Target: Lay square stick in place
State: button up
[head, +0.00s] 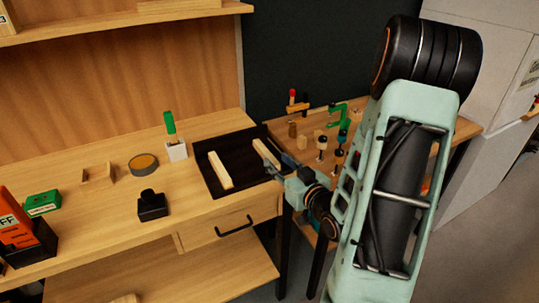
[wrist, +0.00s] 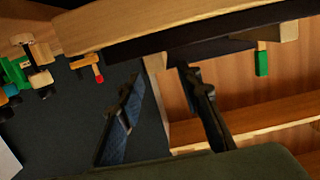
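One pale square stick (head: 220,170) lies on the dark tray (head: 205,179) at the right end of the bench. A second pale stick (head: 266,153) shows at the tray's right edge, at a different angle. My gripper (head: 279,166) is at the lower right end of this second stick; whether it touches cannot be told. In the wrist view, the fingers of my gripper (wrist: 158,75) stand apart, with background showing between them and no stick clearly gripped.
A white block with a green-handled tool (head: 170,124), a round tin (head: 143,163) and a black item (head: 152,205) stand left of the tray. A side table (head: 308,128) behind my gripper holds clamps and small parts.

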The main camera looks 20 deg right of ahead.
jog(key=shift+s+r+p, duration=0.4)
jog(key=shift+s+p, duration=0.3)
jog(key=shift+p, duration=0.05)
jog(key=shift+s+p, duration=0.4)
jog(key=shift+p, duration=0.6)
jog(key=shift+s+p, duration=0.45)
jog(key=shift+p, duration=0.15)
jog(key=shift+s+f+p, duration=0.1)
jog(key=shift+s+p, duration=0.15)
jog(key=shift+p, duration=0.05)
